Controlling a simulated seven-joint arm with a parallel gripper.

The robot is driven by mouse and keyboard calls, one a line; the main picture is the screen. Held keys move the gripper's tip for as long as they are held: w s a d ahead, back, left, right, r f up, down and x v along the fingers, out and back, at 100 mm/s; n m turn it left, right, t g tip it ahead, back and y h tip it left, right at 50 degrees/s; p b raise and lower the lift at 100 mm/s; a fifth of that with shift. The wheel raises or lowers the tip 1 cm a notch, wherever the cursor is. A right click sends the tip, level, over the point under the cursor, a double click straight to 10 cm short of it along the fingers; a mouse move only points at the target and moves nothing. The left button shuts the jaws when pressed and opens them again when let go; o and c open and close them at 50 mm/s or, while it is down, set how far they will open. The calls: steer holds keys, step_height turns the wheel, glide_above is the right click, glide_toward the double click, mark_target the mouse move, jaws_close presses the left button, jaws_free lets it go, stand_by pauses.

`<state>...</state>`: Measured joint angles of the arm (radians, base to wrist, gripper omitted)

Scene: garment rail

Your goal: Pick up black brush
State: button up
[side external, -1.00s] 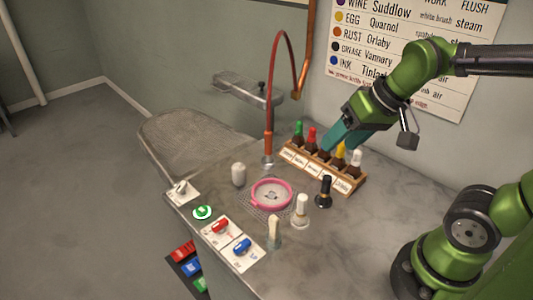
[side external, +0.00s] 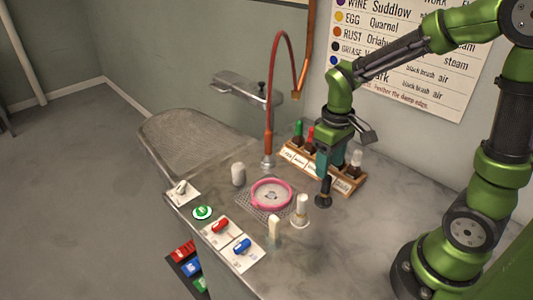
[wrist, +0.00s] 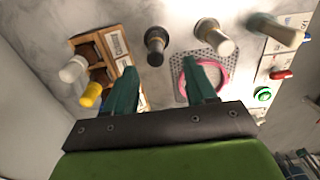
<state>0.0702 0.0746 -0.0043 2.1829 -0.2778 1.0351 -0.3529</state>
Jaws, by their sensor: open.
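The black brush (side external: 324,192) stands upright on the grey worktop, just in front of the bottle rack. It also shows in the wrist view (wrist: 156,45), in the upper middle, beyond the fingertips and between their lines. My gripper (side external: 331,167) points down above the rack's front, close behind and above the brush, with no contact visible. In the wrist view its two teal fingers (wrist: 162,80) are spread apart with nothing between them. The fingers hide part of the rack in the side view.
The wooden bottle rack (side external: 348,187) stands close behind the brush. A white brush (side external: 301,211) and a pale-topped one (side external: 274,231) stand to its left. A pink ring (side external: 271,208) lies on a mesh. A red hose (side external: 270,110) arches behind. The front right worktop is clear.

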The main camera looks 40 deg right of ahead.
mark_target(327, 183)
step_height(327, 183, down, 3)
steer(key=shift+r, duration=0.1)
steer(key=f, duration=0.5)
steer(key=shift+w+d+f, duration=0.1)
steer(key=shift+w+d, duration=0.05)
steer(key=shift+d, duration=0.2)
jaws_close()
step_height(327, 183, up, 10)
steer(key=shift+r, duration=0.1)
stand_by(0.3)
